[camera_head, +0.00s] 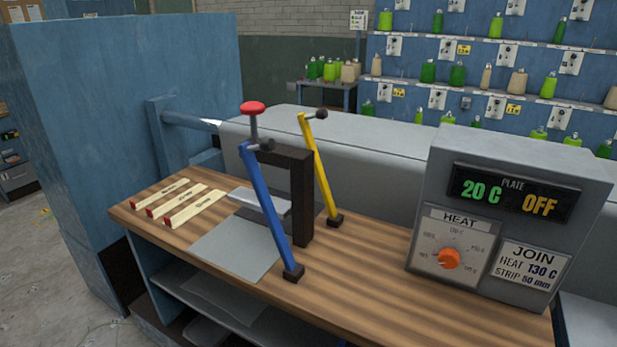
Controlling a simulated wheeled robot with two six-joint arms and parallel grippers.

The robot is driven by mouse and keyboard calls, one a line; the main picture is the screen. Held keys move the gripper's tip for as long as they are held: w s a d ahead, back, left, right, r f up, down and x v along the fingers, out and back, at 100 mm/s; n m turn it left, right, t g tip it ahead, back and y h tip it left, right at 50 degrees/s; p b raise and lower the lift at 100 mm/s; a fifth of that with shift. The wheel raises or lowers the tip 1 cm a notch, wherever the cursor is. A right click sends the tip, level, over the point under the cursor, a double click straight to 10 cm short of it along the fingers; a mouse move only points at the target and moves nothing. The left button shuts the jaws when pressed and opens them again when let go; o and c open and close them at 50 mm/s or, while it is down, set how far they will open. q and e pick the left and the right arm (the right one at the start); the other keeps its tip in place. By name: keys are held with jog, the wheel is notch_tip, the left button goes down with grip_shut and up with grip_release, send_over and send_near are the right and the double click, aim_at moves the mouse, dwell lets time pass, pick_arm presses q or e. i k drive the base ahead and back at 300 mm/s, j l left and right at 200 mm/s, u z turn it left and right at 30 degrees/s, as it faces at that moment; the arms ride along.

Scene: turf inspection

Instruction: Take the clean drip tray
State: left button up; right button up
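I cannot make out a thing that is clearly a drip tray. A flat grey sheet (237,248) lies on the wooden bench, in front of a press with a dark frame (301,205). A lighter grey plate (259,201) sits in the press. Grey shelving (225,299) shows under the bench top, partly in shade, and I cannot tell what lies on it. Neither of my grippers is in view.
The press has a blue lever (268,215), a yellow lever (319,170) and a red knob (252,108). Labelled strips (170,202) lie at the left. A heat control box (505,215) reads 20 C, OFF.

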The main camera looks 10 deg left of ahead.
aim_at(202, 332)
jog(key=u, duration=1.05)
